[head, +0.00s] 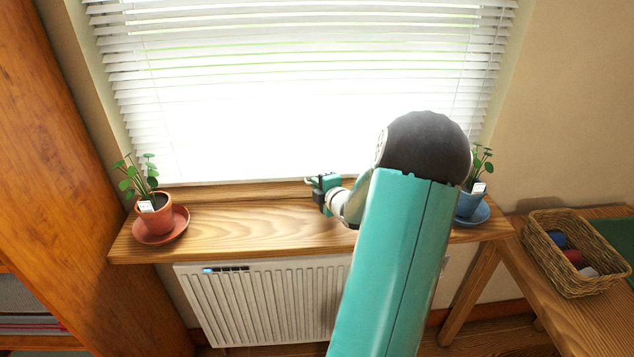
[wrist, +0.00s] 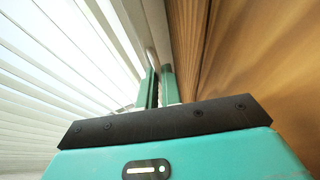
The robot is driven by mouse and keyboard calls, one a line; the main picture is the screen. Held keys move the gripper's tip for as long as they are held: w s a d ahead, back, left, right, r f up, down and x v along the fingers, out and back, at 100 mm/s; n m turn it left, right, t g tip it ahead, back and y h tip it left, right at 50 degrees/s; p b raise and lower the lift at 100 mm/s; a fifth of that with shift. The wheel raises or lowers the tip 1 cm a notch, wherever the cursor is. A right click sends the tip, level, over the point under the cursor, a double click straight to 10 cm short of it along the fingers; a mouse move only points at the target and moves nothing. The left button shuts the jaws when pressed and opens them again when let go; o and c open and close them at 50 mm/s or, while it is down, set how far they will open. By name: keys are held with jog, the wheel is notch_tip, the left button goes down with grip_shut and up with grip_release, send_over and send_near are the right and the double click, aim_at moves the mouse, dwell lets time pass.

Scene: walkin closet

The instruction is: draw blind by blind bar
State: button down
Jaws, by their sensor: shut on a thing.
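The white slatted blind (head: 300,50) hangs across the window in the head view and reaches down almost to the sill. Its bottom bar (head: 235,182) is a thin pale line just above the wooden sill, washed out by bright light. My gripper (head: 318,181) is at the bar, just above the sill's back edge, and is shut on it. In the wrist view the two green fingers (wrist: 158,88) stand close together between the slats on the left and the wood on the right. The exact contact on the bar is mostly hidden by the fingers.
The wooden sill (head: 240,222) carries an orange potted plant (head: 153,213) at left and a blue potted plant (head: 470,203) at right, partly behind my arm. A radiator (head: 262,300) is below. A wicker basket (head: 570,280) stands on the right bench.

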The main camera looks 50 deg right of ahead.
jog(key=c, duration=1.6)
grip_release()
jog(key=shift+o, duration=0.2)
jog(key=shift+s, duration=0.15)
jog(key=v, duration=1.3)
jog(key=shift+s+a+r, duration=0.2)
jog(key=shift+s+a, duration=0.05)
